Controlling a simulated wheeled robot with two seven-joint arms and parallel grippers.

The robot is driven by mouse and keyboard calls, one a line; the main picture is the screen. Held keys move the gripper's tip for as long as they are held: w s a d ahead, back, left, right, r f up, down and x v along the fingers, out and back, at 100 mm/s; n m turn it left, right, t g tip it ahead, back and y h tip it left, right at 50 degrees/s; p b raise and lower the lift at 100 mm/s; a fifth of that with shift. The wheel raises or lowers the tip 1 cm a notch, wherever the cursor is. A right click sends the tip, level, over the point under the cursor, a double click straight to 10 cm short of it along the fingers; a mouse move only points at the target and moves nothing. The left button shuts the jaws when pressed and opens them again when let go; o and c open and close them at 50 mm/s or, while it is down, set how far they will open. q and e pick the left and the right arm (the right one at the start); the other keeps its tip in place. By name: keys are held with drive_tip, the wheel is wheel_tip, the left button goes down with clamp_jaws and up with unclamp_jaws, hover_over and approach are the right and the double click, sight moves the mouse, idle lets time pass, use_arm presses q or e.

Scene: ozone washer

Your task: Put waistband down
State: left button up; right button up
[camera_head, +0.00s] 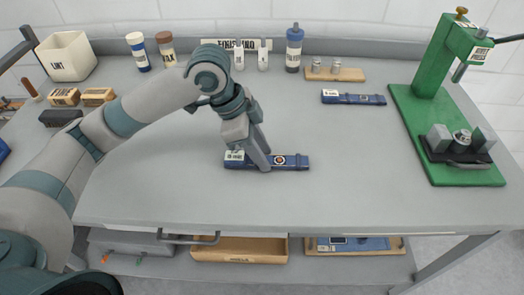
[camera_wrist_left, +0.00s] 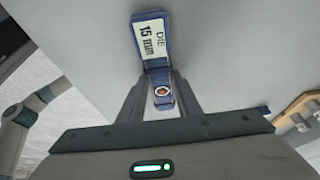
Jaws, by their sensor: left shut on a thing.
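The waistband is a dark blue strip (camera_head: 292,162) with a white label at its left end and a round orange-and-white emblem. It lies level at the middle of the grey bench, on or very close to the top. My left gripper (camera_head: 262,167) reaches down onto it and is shut on it between label and emblem. The left wrist view shows the strip (camera_wrist_left: 154,50) running between my fingers (camera_wrist_left: 163,92), its label reading "DIE 15 mm". The fingers hide part of it. My right gripper is not in view.
A similar blue strip (camera_head: 360,99) lies at the back right, before a small wooden block (camera_head: 345,75). A green press (camera_head: 405,115) stands at the right. Bottles and a "LINT" bin (camera_head: 66,58) line the back. The bench front (camera_head: 330,200) is clear.

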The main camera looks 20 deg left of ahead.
use_arm(q)
drive_tip(key=o, duration=1.1)
drive_tip(key=v, duration=1.2)
drive_tip(key=shift+b, duration=0.3)
